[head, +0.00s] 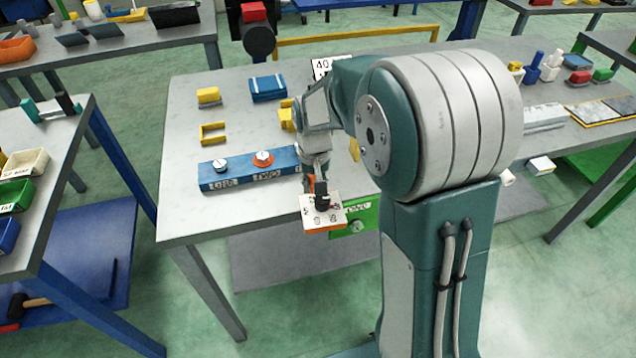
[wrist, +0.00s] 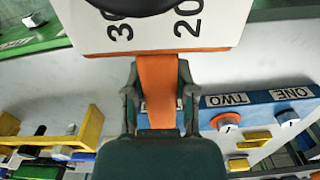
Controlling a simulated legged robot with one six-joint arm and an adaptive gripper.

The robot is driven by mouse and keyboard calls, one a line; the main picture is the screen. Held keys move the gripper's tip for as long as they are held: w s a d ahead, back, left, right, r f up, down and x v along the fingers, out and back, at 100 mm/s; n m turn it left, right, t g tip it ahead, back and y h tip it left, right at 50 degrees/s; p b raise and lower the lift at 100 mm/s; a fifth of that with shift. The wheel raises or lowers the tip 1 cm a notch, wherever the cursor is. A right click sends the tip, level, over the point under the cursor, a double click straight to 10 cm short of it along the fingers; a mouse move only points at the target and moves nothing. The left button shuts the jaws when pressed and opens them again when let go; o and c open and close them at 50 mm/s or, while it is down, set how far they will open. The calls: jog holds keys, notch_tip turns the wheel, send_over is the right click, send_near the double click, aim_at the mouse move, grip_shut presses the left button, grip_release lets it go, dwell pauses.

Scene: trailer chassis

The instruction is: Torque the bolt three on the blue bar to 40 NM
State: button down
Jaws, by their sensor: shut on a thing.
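The blue bar (head: 235,181) lies on the grey table in the head view, with labels ONE and TWO readable. Bolt one (head: 220,165) is plain; bolt two (head: 263,158) has an orange ring. My arm covers the bar's right end, so bolt three is hidden. My gripper (head: 317,182) is shut on the orange handle (wrist: 157,85) of a tool with a white numbered plate (head: 319,217) and a black part on top. The tool is at the table's front edge, apart from bolts one and two. The wrist view shows the bar (wrist: 262,106) behind my gripper.
A green bar (head: 366,222) with a bolt is beside the tool, to its right. A sign reading 40 (head: 322,66) stands behind my arm. A yellow frame (head: 212,134) and a blue block (head: 268,89) lie farther back on the table. The left front tabletop is clear.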

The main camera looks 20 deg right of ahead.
jog(key=shift+a+m, duration=0.3)
jog(key=shift+a, duration=0.15)
jog(key=shift+w+a+m, duration=0.15)
jog(key=shift+a+m, duration=0.3)
jog(key=shift+a, duration=0.1)
jog(key=shift+w+a+m, duration=0.15)
jog(key=shift+a+m, duration=0.3)
jog(key=shift+a, duration=0.05)
jog(key=shift+w+a+m, duration=0.25)
jog(key=shift+a+m, duration=0.25)
jog(key=shift+a, duration=0.15)
jog(key=shift+s+d+n, duration=0.15)
jog(key=shift+d+n, duration=0.15)
jog(key=shift+d, duration=0.1)
jog(key=shift+r, duration=0.15)
